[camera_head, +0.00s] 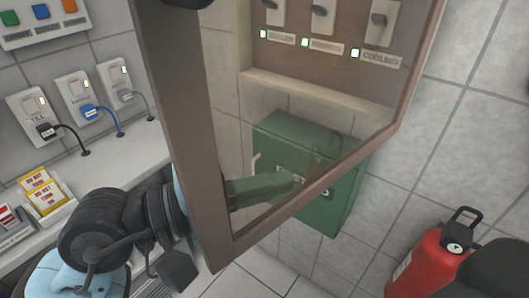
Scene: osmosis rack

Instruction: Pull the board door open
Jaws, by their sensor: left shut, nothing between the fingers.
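The board door (190,140) is a brown frame with a clear pane. It stands swung out from the wall board (320,60), with its near edge toward me. My left arm comes in from the lower left and passes behind the door's frame. My left gripper (296,181) shows through the pane, on the inner side of the door. It is shut and empty. The frame hides part of the wrist, and I cannot tell whether it touches the door. My right gripper is not in view.
A green box (340,210) is on the wall below the board. A red fire extinguisher (428,262) stands at the lower right. A counter (100,175) with yellow and white cards (45,193) is at left, below plugged sockets (75,98).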

